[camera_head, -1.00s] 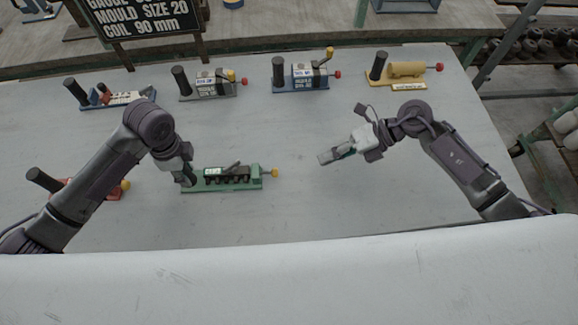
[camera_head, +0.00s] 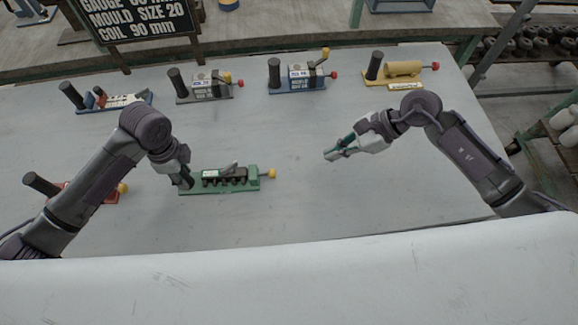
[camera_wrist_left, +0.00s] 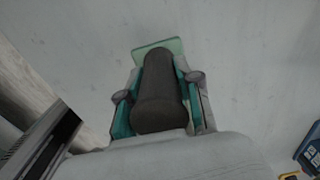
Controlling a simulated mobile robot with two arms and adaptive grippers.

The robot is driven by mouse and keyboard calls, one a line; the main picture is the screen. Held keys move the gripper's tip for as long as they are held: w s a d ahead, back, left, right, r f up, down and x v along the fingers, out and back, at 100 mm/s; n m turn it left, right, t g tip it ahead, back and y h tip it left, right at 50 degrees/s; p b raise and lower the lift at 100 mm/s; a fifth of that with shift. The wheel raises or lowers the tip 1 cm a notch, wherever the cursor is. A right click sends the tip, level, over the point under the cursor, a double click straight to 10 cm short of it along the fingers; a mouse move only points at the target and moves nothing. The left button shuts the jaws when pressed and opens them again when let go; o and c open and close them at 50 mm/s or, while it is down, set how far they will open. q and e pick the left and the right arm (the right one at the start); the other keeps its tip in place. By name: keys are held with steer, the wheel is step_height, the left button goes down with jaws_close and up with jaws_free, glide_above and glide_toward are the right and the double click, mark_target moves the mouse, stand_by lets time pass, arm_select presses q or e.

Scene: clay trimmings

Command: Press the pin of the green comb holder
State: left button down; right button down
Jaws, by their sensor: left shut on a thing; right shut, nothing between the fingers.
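The green comb holder (camera_head: 220,189) lies on the grey table, with a dark comb-like row on top and a yellow-tipped pin (camera_head: 271,174) sticking out of its right end. My left gripper (camera_head: 186,181) is at its left end, shut on the dark upright handle. The handle (camera_wrist_left: 158,95) shows between the teal fingers in the left wrist view, with the green base edge (camera_wrist_left: 158,46) beyond it. My right gripper (camera_head: 331,155) is shut and empty, above the table to the right of the pin and apart from it.
A red holder (camera_head: 108,195) stands partly behind my left arm. Along the back are a blue-based holder (camera_head: 128,101), a grey holder (camera_head: 205,96), a blue holder (camera_head: 299,84) and a yellow one (camera_head: 403,70). A black sign (camera_head: 140,18) rises behind. The table's middle right is clear.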

mark_target(274, 172)
steer(key=x, duration=0.9)
steer(key=shift+a+f, duration=0.2)
steer(key=shift+a, duration=0.1)
steer(key=a, duration=0.3)
steer(key=shift+a+f, duration=0.15)
steer(key=shift+a, duration=0.4)
steer(key=shift+a, duration=1.45)
arm_select(q)
steer(key=shift+d, duration=0.1)
